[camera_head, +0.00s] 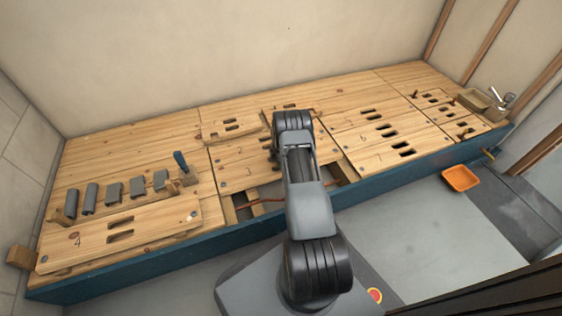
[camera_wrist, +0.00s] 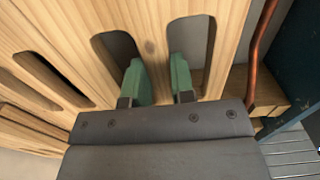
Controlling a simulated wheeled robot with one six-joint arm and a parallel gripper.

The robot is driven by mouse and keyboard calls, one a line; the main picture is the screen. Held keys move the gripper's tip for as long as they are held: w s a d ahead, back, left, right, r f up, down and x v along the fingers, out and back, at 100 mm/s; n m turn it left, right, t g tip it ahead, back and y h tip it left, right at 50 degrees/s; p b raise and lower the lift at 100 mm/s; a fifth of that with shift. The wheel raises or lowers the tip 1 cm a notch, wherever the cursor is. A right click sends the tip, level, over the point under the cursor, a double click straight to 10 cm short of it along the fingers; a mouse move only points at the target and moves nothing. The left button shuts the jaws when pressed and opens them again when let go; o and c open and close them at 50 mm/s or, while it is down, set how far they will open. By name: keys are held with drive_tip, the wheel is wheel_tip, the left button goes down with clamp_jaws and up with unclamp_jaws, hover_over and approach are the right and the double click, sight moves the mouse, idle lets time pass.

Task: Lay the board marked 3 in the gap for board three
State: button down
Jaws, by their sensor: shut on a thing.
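A pale wooden board (camera_head: 238,182), with a faint mark that looks like 3, lies at the back edge of an open gap (camera_head: 268,208) in the deck. My arm covers much of it. In the wrist view, the green fingertips of my gripper (camera_wrist: 160,82) reach into two slots of a board (camera_wrist: 150,42) and are shut on the strip between them. I take it for the board marked 3, though no number shows there. In the head view my gripper is hidden behind my arm. A copper pipe (camera_wrist: 260,45) shows beside the held board.
Slotted boards (camera_head: 365,125) cover the deck to the right. An orange tray (camera_head: 460,178) is on the floor. The blue front panel (camera_head: 120,279) edges the deck.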

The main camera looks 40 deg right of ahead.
drive_tip(key=shift+f, duration=0.1)
drive_tip(key=c, duration=0.9)
unclamp_jaws()
drive_tip(key=s+a+r+m+t+p, duration=0.15)
drive_tip(key=a+r+p, duration=0.45)
drive_tip(key=r, duration=1.2)
drive_tip(key=s+a+r+m+p, duration=0.1)
drive_tip(key=a+r+m+p, duration=0.2)
drive_tip(key=r+p, duration=1)
drive_tip(key=s+a+r+m+p, duration=0.15)
drive_tip(key=a+r+p, duration=0.25)
drive_tip(key=r, duration=1.8)
drive_tip(key=s+a+r+m+p, duration=0.3)
drive_tip(key=s+r+p, duration=0.3)
drive_tip(key=r, duration=0.3)
drive_tip(key=s+a+r+m+t+p, duration=0.1)
drive_tip(key=s+a+r+m+p, duration=0.2)
drive_tip(key=s+a+r+p, duration=0.3)
drive_tip(key=s+a+r+m+t+p, duration=0.1)
drive_tip(key=s+a+r+m+p, duration=0.2)
drive_tip(key=s+r+p, duration=0.4)
drive_tip(key=shift+s+a+r, duration=0.15)
drive_tip(key=shift+a+r, duration=0.05)
drive_tip(key=shift+r, duration=0.9)
drive_tip(key=shift+s+a+r, duration=0.1)
drive_tip(key=shift+a+r, duration=0.15)
drive_tip(key=shift+r, duration=0.9)
drive_tip(key=shift+s+a+r, duration=0.15)
drive_tip(key=shift+a+r, duration=0.05)
drive_tip(key=shift+r, duration=0.9)
